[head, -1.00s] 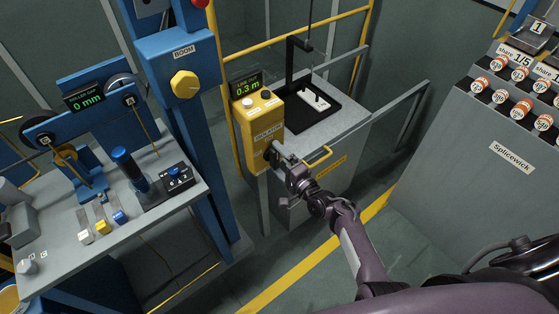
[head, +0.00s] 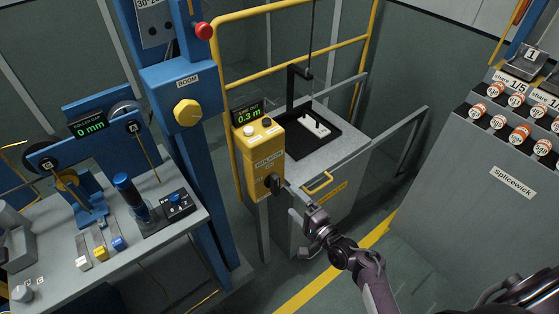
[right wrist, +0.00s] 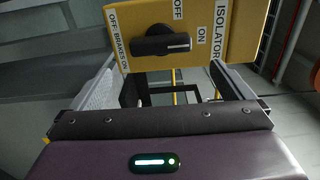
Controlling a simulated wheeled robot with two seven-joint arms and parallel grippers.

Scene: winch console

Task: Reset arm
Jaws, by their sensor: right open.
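The yellow isolator box (head: 262,160) stands left of the grey cabinet, with a black rotary knob (head: 272,183) on its front. My right gripper (head: 298,235) is open and empty, apart from the box, below and right of the knob. In the right wrist view the knob (right wrist: 162,42) is beyond the spread fingers (right wrist: 165,82), and nothing is between them. Its handle lies across that picture, its marked end near the OFF and ON labels. My left gripper is not in view.
A grey bench (head: 185,225) with levers and a blue post (head: 205,175) stand at the left. A yellow rail (head: 300,52) and the grey cabinet (head: 355,148) are behind. A sloped grey Splicewick console (head: 465,190) stands at the right. Floor between is clear.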

